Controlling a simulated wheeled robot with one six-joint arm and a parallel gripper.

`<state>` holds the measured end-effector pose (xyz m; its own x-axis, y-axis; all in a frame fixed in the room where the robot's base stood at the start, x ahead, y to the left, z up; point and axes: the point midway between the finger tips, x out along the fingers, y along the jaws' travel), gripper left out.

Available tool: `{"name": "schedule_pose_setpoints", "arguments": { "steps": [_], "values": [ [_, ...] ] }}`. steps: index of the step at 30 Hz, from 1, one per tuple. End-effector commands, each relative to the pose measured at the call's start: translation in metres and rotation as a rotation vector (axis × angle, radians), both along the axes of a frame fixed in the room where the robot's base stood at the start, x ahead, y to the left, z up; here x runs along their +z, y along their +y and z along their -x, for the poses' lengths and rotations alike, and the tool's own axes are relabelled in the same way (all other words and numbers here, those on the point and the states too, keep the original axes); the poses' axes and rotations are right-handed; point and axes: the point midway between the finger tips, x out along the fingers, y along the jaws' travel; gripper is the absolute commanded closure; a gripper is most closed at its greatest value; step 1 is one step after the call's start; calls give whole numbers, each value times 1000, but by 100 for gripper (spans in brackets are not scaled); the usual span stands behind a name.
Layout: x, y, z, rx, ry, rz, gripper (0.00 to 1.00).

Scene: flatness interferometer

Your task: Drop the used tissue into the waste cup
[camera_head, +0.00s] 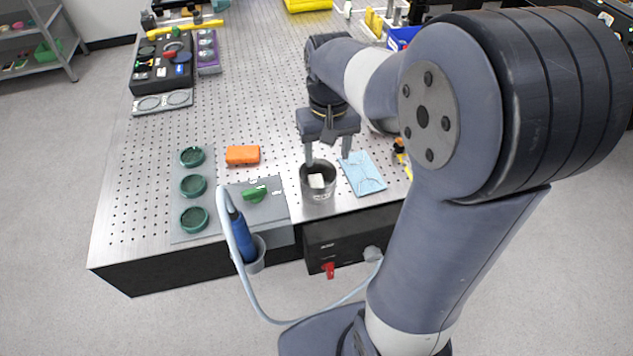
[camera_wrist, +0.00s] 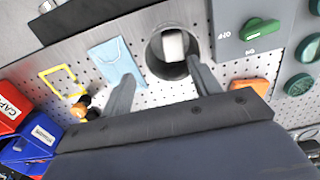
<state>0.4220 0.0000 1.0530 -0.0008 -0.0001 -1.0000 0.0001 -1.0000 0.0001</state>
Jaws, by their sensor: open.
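The waste cup (camera_head: 318,190) is a grey metal cylinder near the front edge of the perforated table. The used tissue (camera_head: 316,181) is a small white piece inside the cup. In the wrist view the tissue (camera_wrist: 173,46) shows within the round mouth of the cup (camera_wrist: 153,62). My gripper (camera_head: 328,160) is open above the cup, its two fingers apart with nothing between them. In the wrist view the fingers of my gripper (camera_wrist: 160,85) point toward the cup, one on each side of its near rim.
A light blue sheet (camera_head: 362,173) lies right of the cup. An orange block (camera_head: 243,155) and a grey plate with green round parts (camera_head: 193,186) lie to the left. A blue tool in a holder (camera_head: 240,235) hangs at the front edge with a pale hose.

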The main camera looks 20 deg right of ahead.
Motion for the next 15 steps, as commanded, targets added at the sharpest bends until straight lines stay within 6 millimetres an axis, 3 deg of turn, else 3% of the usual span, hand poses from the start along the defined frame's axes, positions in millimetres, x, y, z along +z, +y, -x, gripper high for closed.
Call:
{"name": "schedule_pose_setpoints", "arguments": {
  "steps": [5,15],
  "values": [
    [19,0,-1,0,-4,0,41],
    [86,0,-1,0,-5,0,41]
  ]
}}
